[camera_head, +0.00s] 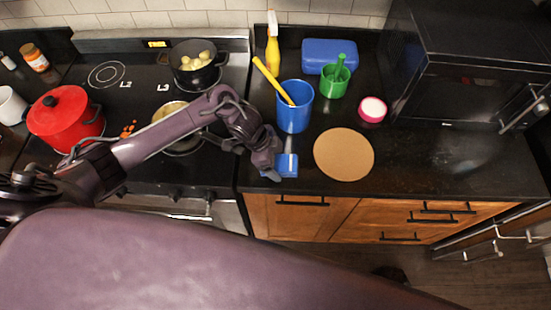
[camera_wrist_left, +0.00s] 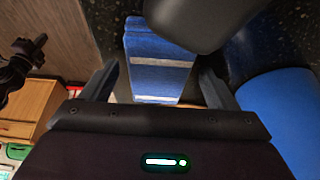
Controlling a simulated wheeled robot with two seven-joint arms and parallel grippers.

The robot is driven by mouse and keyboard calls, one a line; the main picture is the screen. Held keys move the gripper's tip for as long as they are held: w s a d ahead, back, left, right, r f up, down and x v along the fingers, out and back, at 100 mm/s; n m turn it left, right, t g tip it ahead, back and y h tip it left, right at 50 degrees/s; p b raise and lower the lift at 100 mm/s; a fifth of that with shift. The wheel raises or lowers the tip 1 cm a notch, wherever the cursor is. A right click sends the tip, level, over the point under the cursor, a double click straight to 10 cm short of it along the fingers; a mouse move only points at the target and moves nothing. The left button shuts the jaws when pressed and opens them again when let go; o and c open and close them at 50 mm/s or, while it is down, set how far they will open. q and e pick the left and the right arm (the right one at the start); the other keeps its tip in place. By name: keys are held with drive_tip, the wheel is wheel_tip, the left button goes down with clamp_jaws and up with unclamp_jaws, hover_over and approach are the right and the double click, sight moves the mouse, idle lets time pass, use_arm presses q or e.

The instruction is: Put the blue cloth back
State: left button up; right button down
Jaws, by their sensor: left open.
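The blue cloth (camera_head: 288,165) lies on the dark countertop near its front edge, just right of the stove. In the left wrist view the cloth (camera_wrist_left: 158,62) is blue with pale stripes and lies between the finger lines. My left gripper (camera_head: 267,168) is at the cloth's left side and partly covers it. In the wrist view its two fingers (camera_wrist_left: 158,88) are apart, one on each side of the cloth. I cannot tell whether they touch it. My right gripper is not clearly visible.
A blue cup (camera_head: 294,112) with a yellow-handled tool stands behind the cloth. A round tan board (camera_head: 343,155) lies to its right. A green cup (camera_head: 333,84), blue box (camera_head: 330,55), yellow spray bottle (camera_head: 272,50) and pink-rimmed jar (camera_head: 372,109) stand farther back. The right front counter is clear.

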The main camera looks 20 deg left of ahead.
use_arm(q)
drive_tip(key=shift+r, duration=0.1)
drive_tip(key=b+v, duration=0.2)
drive_tip(key=v, duration=1)
drive_tip(key=shift+s, duration=0.1)
